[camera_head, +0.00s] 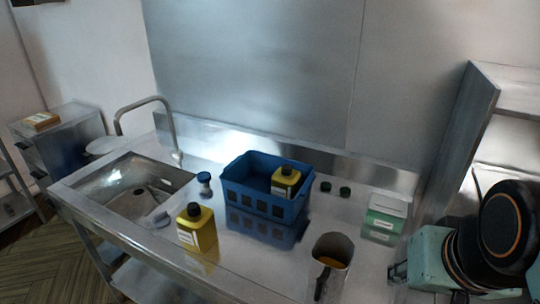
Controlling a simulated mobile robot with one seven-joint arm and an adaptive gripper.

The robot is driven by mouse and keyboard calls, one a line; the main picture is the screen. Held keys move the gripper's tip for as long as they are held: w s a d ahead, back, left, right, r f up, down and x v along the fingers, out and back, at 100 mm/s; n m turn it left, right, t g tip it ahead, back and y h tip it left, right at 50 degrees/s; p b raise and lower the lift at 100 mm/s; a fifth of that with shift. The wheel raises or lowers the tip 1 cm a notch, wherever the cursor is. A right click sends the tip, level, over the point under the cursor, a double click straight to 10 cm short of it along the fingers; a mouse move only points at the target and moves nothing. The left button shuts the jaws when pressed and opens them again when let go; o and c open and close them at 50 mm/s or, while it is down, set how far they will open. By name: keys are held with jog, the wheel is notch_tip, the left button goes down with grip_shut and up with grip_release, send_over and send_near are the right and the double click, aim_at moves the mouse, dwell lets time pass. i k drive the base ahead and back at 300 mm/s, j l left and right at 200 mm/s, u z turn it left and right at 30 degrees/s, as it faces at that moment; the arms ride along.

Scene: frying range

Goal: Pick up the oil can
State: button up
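Two yellow cans with black caps and pale labels fit the name oil can. One yellow can (197,232) stands upright on the steel counter, in front of the blue crate and right of the sink. The other yellow can (285,183) is inside the blue crate (262,208), at its right end, with its lower part hidden by the crate wall. I cannot read the labels. My arm's teal and black links show at the lower right. I cannot make out my gripper's fingers in this view.
A metal jug (332,250) with something amber inside stands at the counter's front right. A green and white box (384,218) and two dark caps (335,189) lie right of the crate. A blue-and-white shaker (205,184) stands near the sink (130,188) and its tall tap (170,125).

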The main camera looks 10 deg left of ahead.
aim_at(197, 231)
jog(key=u, duration=1.5)
jog(key=i+j, duration=0.2)
jog(key=i+j+z, duration=0.35)
jog(key=j+z, duration=0.1)
jog(key=z, duration=0.65)
jog(key=j+z, duration=0.15)
jog(key=z, duration=0.2)
jog(key=k+z, duration=0.2)
jog(key=k, duration=0.3)
jog(key=i+u, duration=0.15)
jog(key=i, duration=0.3)
jog(key=i+l+z, duration=0.1)
jog(key=z, duration=0.15)
